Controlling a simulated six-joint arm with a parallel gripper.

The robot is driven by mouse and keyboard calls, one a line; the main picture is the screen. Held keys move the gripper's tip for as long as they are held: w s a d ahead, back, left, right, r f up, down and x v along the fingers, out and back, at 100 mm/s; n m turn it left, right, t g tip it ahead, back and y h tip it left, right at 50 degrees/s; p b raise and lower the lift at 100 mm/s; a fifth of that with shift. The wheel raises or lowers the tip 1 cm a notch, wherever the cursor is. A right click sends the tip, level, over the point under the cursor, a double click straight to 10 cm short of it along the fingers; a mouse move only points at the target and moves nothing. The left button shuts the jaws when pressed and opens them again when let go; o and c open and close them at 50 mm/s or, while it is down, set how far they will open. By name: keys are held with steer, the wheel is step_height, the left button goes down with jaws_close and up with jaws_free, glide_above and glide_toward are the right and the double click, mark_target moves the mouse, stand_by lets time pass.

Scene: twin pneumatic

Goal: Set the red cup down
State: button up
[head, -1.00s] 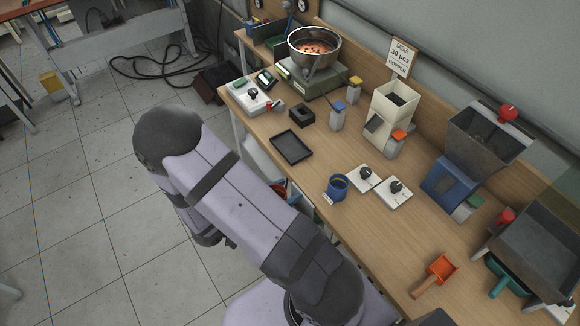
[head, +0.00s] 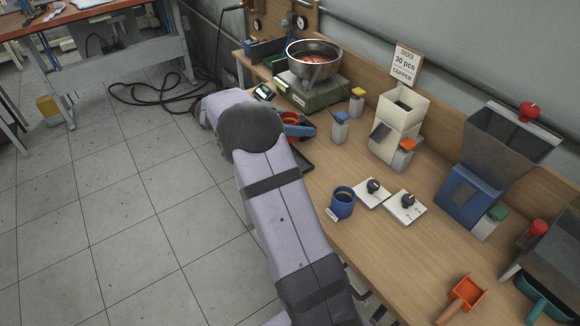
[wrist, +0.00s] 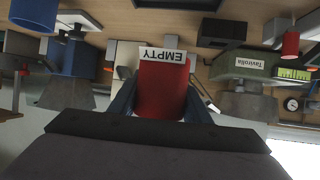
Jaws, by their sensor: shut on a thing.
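The red cup (wrist: 162,88) is between the two blue fingers of my gripper (wrist: 160,104) in the wrist view, with a white "EMPTY" label that reads upside down there. My gripper is shut on it. In the head view the cup (head: 290,118) shows small beyond my arm, near the scale, with a blue finger (head: 304,132) beside it. It appears over the far part of the bench; whether its base touches the bench top cannot be told. My arm hides part of the area below it.
A metal bowl (head: 313,65) sits on the green scale (head: 312,93) behind the cup. A dark tray (head: 304,160) is partly hidden by my arm. A blue cup (head: 343,204), two white switch boxes (head: 405,207) and small bottles (head: 340,128) stand to the right. Bench between them is clear.

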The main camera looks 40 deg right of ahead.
mark_target(301, 158)
steer(key=shift+d+f+p, duration=0.2)
steer(key=shift+f+p, duration=0.15)
steer(key=shift+f, duration=2.05)
steer(key=shift+d+f+p, duration=0.15)
steer(key=shift+f+p, duration=0.2)
steer(key=shift+f, duration=2)
steer(key=o, duration=1.2)
steer(key=shift+f, duration=0.1)
steer(key=b+v, duration=0.2)
steer(key=v, duration=1)
steer(key=shift+b, duration=0.35)
